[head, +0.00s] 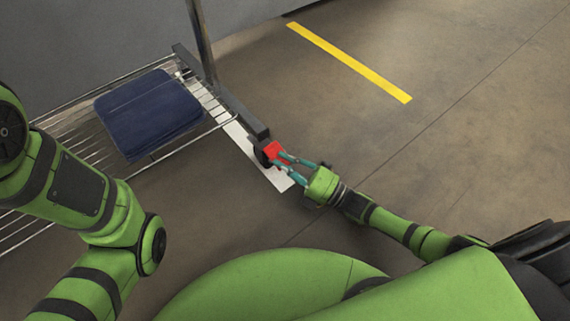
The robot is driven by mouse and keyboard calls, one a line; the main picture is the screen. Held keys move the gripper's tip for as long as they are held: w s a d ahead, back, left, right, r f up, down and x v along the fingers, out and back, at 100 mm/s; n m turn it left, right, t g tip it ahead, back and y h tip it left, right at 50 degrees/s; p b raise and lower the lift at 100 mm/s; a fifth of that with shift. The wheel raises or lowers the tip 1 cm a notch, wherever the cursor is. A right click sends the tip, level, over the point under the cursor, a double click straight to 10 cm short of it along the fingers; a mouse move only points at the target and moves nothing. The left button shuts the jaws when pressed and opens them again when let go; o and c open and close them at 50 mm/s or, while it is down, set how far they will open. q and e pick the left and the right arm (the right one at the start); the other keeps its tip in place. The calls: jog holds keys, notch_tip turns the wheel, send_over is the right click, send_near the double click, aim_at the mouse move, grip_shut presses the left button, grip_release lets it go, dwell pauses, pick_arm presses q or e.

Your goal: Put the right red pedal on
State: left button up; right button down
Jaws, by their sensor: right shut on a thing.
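A small red pedal (272,149) sits at the near end of the rack's dark base bar (243,115), by a black caster wheel (262,158). My right gripper (280,159) reaches in from the right, and its teal fingers are shut on the red pedal. The fingers hide part of the pedal, and its exact tilt is too small to tell. My left arm shows at the left, but its gripper is out of the picture.
The wire rack has a low shelf (72,117) with a folded dark blue cloth (150,108) on it. A metal post (203,42) rises from the base bar. A white strip (262,160) lies on the floor beneath. The floor right of the rack is clear, with a yellow line (350,62).

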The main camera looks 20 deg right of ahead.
jog(key=c, duration=1.2)
grip_release()
jog(key=r+v, duration=0.1)
jog(key=v, duration=0.4)
jog(key=r+v, duration=0.1)
jog(key=v, duration=0.3)
jog(key=r+v, duration=0.1)
jog(key=v, duration=0.4)
jog(key=shift+s+d, duration=0.5)
jog(key=shift+d, duration=0.05)
